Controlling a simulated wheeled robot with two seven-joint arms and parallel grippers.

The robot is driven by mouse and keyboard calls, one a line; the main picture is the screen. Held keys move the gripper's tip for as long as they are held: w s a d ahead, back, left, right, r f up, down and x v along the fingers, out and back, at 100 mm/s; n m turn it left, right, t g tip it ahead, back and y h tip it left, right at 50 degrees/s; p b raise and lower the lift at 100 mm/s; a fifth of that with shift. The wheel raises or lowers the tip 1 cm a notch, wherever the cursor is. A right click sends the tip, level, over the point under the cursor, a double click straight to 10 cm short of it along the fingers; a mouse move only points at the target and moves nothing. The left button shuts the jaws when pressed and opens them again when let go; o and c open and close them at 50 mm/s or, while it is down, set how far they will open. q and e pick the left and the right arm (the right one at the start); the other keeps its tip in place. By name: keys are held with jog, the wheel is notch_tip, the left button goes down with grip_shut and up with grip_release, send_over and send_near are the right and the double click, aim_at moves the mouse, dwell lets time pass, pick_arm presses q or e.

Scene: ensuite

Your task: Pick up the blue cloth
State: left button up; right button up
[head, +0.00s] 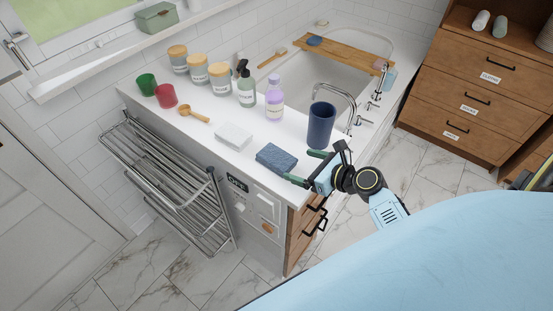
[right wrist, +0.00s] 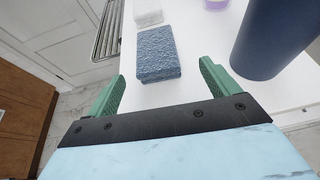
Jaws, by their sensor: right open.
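The blue cloth (head: 277,158) is a folded, textured block lying on the white counter near its front corner. It also shows in the right wrist view (right wrist: 157,54), ahead of the fingers and between their lines. My right gripper (head: 305,168) is open and empty at the counter's edge, its green fingertips close to the cloth. In the right wrist view the two green fingers (right wrist: 160,84) are spread wide, with the cloth a little beyond them. I cannot tell whether a finger touches it. My left gripper is not in view.
A dark blue cup (head: 320,126) stands close to my right gripper, also in the right wrist view (right wrist: 273,40). A white folded cloth (head: 233,136) lies beside the blue one. A purple bottle (head: 274,103) and the sink (head: 310,78) are behind. A metal rack (head: 170,180) hangs at the front.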

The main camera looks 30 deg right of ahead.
aim_at(282, 160)
jog(key=x, duration=0.4)
jog(key=shift+w+a+f, duration=0.1)
jog(key=shift+w+f, duration=0.05)
jog(key=shift+w, duration=0.1)
jog(key=x, duration=0.5)
jog(key=shift+w+a+b, duration=0.1)
jog(key=shift+a+b, duration=0.3)
jog(key=c, duration=1.1)
